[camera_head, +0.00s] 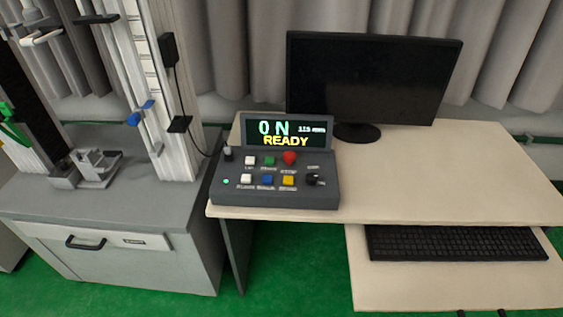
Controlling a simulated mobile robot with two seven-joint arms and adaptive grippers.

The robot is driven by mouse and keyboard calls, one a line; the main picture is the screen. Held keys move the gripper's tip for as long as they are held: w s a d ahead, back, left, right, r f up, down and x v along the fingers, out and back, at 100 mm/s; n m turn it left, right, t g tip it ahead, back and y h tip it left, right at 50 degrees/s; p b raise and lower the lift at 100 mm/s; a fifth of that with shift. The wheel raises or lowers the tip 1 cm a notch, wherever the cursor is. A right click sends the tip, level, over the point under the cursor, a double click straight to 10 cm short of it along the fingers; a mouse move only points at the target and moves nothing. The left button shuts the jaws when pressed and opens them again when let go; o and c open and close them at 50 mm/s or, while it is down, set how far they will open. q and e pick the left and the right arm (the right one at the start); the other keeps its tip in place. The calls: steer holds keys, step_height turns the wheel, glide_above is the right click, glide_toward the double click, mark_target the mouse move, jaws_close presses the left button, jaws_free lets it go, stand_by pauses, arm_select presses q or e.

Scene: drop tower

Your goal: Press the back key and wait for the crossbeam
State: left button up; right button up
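A dark grey control box (275,196) stands on the left front of the beige desk. The labels are too small to tell which is the back key. The drop tower (165,150) stands at left, its top cut off; I cannot tell which part is the crossbeam. Two dark fingertips, apparently my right gripper (482,313), show apart at the bottom edge, far from the keys. My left gripper is out of view.
A black monitor (370,80) stands behind the box on the desk (440,175). A keyboard (455,243) lies on a lower pull-out shelf (385,285). A grey cabinet (120,255) bears the tower. The desk right of the box is clear.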

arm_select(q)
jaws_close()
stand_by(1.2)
